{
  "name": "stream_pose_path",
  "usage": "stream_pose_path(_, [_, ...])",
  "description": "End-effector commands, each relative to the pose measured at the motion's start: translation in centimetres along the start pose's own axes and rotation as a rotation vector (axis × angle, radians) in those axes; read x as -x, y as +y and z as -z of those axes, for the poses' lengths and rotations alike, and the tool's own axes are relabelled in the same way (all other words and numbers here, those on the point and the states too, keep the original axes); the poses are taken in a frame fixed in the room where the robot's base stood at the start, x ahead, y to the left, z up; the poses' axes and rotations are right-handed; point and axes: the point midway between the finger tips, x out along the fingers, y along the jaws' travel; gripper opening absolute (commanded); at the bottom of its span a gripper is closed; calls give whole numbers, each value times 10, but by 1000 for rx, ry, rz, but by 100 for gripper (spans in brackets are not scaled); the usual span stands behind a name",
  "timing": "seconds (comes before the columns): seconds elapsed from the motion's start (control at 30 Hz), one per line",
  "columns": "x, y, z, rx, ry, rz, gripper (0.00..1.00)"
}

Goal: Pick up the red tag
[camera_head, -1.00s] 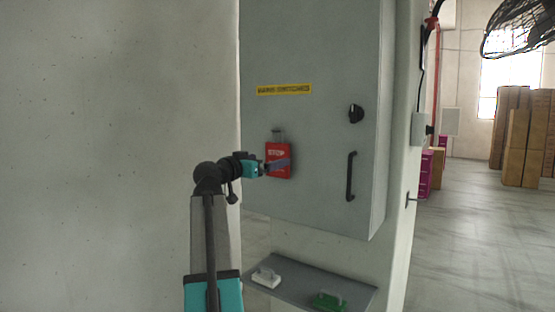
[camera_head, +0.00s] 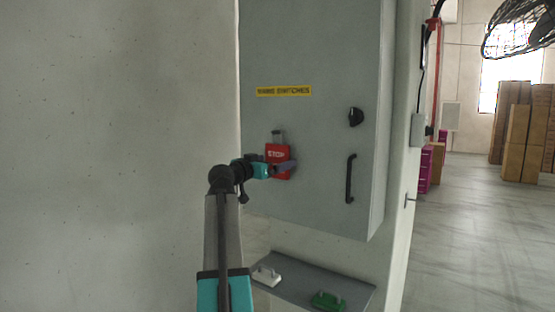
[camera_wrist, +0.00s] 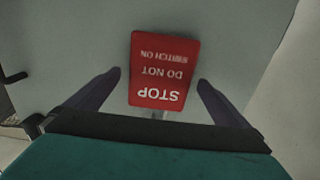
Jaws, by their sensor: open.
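The red tag (camera_head: 277,153), marked STOP, hangs on the front of a grey cabinet (camera_head: 318,150), below a small grey fitting (camera_head: 277,135). In the wrist view the tag (camera_wrist: 164,72) appears upside down and reads "STOP DO NOT SWITCH ON". My gripper (camera_head: 284,167) is at the lower part of the tag in the head view and hides some of it. In the wrist view my gripper's two dark fingers (camera_wrist: 159,82) are spread, one on each side of the tag, with gaps on both sides. The gripper is open and holds nothing.
The cabinet has a black knob (camera_head: 355,117), a black handle (camera_head: 350,178) and a yellow label (camera_head: 284,91). A grey shelf (camera_head: 335,287) below holds a white object (camera_head: 266,276) and a green object (camera_head: 327,301). Boxes (camera_head: 520,140) stand far right.

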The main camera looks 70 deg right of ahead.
Motion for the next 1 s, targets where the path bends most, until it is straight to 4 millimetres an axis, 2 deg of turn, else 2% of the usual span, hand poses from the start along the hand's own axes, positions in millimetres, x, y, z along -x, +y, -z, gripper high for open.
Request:
stream_pose_path(0.53, [-1, 0, 0, -1, 0, 1, 100])
stream_pose_path(0.57, [-1, 0, 0, -1, 0, 1, 98])
stream_pose_path(0.8, [-1, 0, 0, -1, 0, 1, 58])
stream_pose_path(0.87, [-1, 0, 0, -1, 1, 1, 51])
stream_pose_path(1.0, [-1, 0, 0, -1, 1, 1, 50])
